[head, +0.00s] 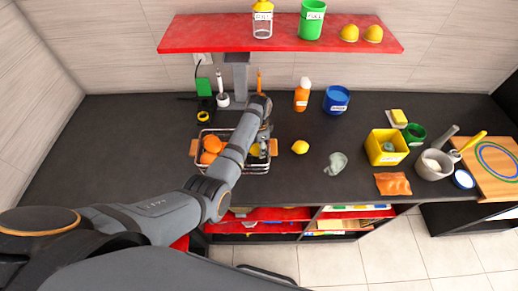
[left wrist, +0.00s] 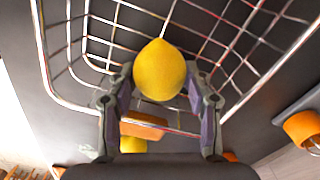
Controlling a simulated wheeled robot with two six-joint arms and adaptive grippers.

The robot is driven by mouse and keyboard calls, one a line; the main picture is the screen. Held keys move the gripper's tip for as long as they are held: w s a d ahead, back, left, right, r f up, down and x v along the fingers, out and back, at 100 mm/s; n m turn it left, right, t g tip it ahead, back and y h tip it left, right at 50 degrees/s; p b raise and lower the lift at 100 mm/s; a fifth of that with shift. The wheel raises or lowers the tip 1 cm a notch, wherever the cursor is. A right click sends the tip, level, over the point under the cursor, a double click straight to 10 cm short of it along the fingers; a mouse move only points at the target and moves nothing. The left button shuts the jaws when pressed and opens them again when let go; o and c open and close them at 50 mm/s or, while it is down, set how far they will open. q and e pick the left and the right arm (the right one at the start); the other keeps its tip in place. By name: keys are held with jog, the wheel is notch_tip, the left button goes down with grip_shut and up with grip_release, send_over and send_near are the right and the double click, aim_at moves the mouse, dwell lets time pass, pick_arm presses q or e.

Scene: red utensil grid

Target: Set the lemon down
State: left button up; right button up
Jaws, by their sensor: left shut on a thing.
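A yellow lemon (left wrist: 160,70) is between the two fingers of my left gripper (left wrist: 160,92), which is shut on it. The wire basket's mesh (left wrist: 75,42) shows behind the lemon in the left wrist view. My left gripper (head: 264,146) reaches down at the basket's right part, partly hidden by my arm. The gap between lemon and basket floor cannot be told. My right gripper is not in view.
Another lemon (head: 300,146) lies on the dark counter right of the basket, near a grey-green crumpled thing (head: 335,163). An orange bottle (head: 302,95), blue tub (head: 342,99) and yellow bin (head: 386,146) stand farther right. A red shelf (head: 280,38) hangs above. The counter's left part is clear.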

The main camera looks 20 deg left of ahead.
aim_at(258, 146)
pick_arm(q)
jog(key=shift+s+r, duration=0.15)
jog(key=shift+s+f, duration=0.1)
jog(key=shift+f, duration=0.1)
jog(key=o, duration=1.2)
jog(key=shift+o, duration=0.5)
jog(key=shift+r, duration=0.35)
notch_tip(258, 146, up, 10)
jog(key=shift+r+b, duration=0.25)
jog(key=shift+b, duration=0.65)
jog(key=shift+r, duration=0.6)
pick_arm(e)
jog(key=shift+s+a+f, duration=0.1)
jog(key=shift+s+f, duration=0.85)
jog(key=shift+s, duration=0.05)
